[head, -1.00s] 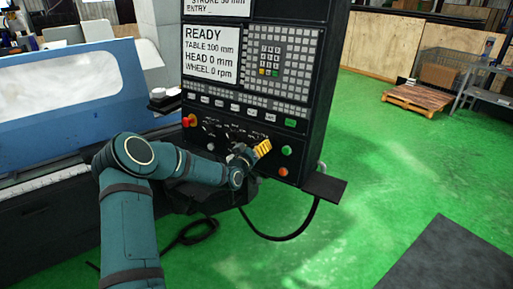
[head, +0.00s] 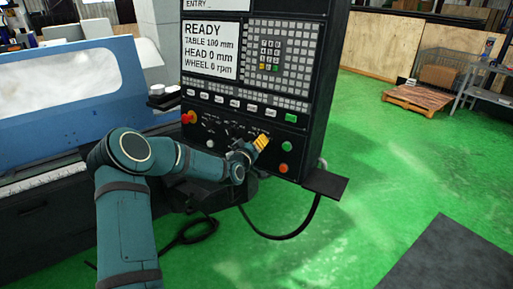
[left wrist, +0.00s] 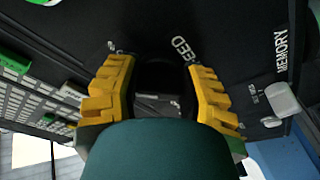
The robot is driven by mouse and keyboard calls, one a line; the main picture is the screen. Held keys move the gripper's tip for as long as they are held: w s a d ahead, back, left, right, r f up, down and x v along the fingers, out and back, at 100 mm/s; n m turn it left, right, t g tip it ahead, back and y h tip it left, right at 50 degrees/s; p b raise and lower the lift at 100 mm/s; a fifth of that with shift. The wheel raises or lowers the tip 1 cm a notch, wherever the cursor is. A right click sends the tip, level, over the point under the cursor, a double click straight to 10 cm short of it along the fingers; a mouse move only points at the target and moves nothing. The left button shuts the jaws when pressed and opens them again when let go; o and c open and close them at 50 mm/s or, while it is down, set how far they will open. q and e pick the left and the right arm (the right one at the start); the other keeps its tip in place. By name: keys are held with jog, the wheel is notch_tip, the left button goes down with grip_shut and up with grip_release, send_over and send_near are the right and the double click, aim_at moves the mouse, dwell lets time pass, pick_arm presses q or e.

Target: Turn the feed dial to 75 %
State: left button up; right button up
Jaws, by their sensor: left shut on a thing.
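The control panel (head: 262,60) of the grinder stands upright in the head view, its screen reading READY, TABLE 100 mm, HEAD 0 mm, WHEEL 0 rpm. My left gripper (head: 258,142) is at the lower right of the panel's dial row. In the left wrist view its yellow fingers stand on both sides of the dark feed dial (left wrist: 158,77), shut on it. The word FEED shows beside the right finger. The dial's pointer and most of its scale are hidden or too dark to read. My right gripper is not in view.
A red emergency stop (head: 189,117) sits at the panel's left. A green button (head: 287,146) and an orange button (head: 284,168) are just right of my gripper. A grey lever knob (left wrist: 283,101) is near MEMORY in the left wrist view. A dark shelf (head: 325,184) juts out below.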

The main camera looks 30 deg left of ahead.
pick_arm(q)
jog(key=n+b, duration=0.2)
jog(key=n, duration=0.1)
jog(key=shift+y, duration=0.3)
jog(key=shift+r+n+g+b, duration=0.15)
jog(key=shift+n+g+b, duration=0.5)
jog(key=shift+n, duration=0.75)
jog(key=o, duration=1.2)
jog(key=shift+w, duration=0.1)
jog(key=v, duration=1.2)
jog(key=shift+f, duration=0.25)
